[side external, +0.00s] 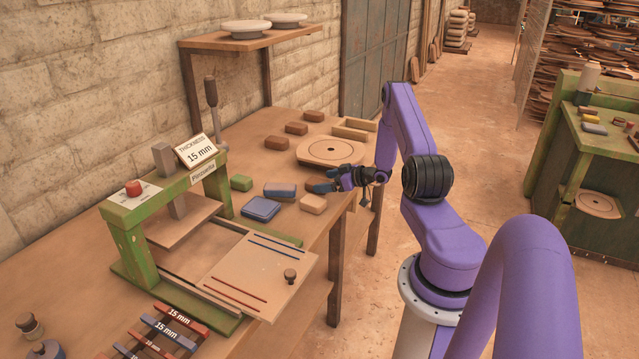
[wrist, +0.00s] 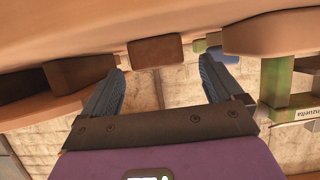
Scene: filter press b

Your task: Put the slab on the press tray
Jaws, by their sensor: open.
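A flat blue slab (side external: 260,208) lies on the table beside the press; whether this is the task's slab I cannot tell. The press tray (side external: 262,268) is a tan board with blue and red strips and a small knob, pulled out in front of the green press (side external: 130,240). My gripper (side external: 322,181) is open and empty, right of the blocks near the table's right edge. In the wrist view my gripper (wrist: 164,78) shows its two fingers apart, with a brown block (wrist: 155,50) beyond them and the green press frame (wrist: 274,85) at the right.
A blue-grey block (side external: 280,191), a tan block (side external: 313,204), a green block (side external: 241,183) and several brown blocks (side external: 296,128) stand on the table. A round board (side external: 330,151) lies behind my gripper. Coloured strips (side external: 170,325) lie at the front.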

